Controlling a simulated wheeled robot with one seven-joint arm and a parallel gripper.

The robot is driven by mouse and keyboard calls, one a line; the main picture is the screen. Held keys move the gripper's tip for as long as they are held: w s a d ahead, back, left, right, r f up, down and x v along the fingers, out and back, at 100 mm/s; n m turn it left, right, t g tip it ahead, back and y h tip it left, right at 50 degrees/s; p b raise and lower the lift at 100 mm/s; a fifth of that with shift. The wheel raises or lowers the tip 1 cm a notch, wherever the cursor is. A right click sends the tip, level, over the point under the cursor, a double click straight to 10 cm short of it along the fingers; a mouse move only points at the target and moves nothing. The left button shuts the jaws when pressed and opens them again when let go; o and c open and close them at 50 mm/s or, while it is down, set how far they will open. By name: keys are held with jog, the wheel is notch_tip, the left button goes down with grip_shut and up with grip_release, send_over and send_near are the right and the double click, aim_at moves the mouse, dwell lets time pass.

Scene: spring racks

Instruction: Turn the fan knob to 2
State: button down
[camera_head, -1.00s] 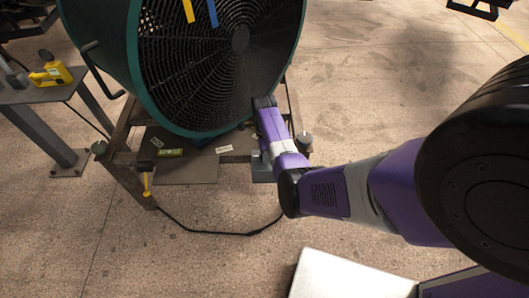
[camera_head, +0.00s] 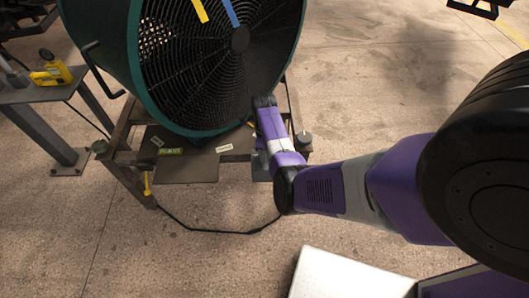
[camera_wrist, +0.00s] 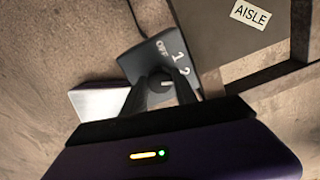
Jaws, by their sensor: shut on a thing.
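The fan (camera_head: 225,75) is a large green drum with a black grille, standing on a metal frame in the head view. Its dark control plate (camera_wrist: 135,62) shows in the wrist view, with OFF, 1 and 2 in white. The fan knob (camera_wrist: 162,83) is a dark round knob below these marks. My gripper (camera_wrist: 164,84) has its two dark fingers on either side of the knob and is shut on it. The fingers cover part of the knob and plate, and I cannot tell for certain which mark the knob points to. In the head view my arm hides the gripper.
A black cable (camera_head: 215,231) lies on the floor by the frame. A side table (camera_head: 30,92) with a yellow device (camera_head: 52,72) stands left. Floor to the right is open.

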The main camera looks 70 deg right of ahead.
jog(key=c, duration=1)
grip_release()
jog(key=shift+o, duration=0.2)
jog(key=shift+r, duration=3.9)
